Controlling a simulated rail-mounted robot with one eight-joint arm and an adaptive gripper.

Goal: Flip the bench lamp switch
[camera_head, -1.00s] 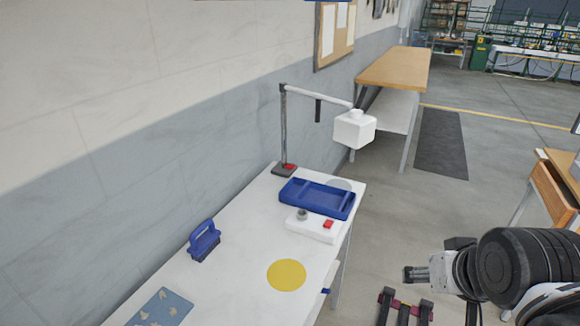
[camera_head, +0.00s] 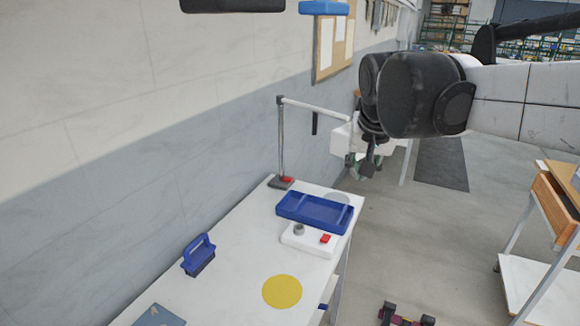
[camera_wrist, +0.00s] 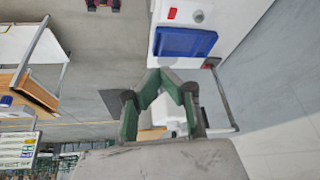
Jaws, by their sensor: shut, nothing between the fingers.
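The bench lamp stands at the far end of the white bench, with a grey post (camera_head: 281,140) and a dark base. A red switch (camera_head: 287,180) sits on the base; in the wrist view a small red patch (camera_wrist: 207,66) shows there beside the blue tray. The white lamp head (camera_head: 338,138) is partly hidden behind my arm; it also shows between my fingers in the wrist view (camera_wrist: 172,108). My gripper (camera_head: 362,170) is shut and empty, hanging near the lamp head, right of the switch and above it. Its green fingers meet in the wrist view (camera_wrist: 161,76).
A blue tray (camera_head: 314,211) lies in front of the lamp base. A white box (camera_head: 308,243) with a red button and grey knob is nearer. A blue-handled brush (camera_head: 199,255) and a yellow disc (camera_head: 282,291) lie on the bench. A wall runs along the left.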

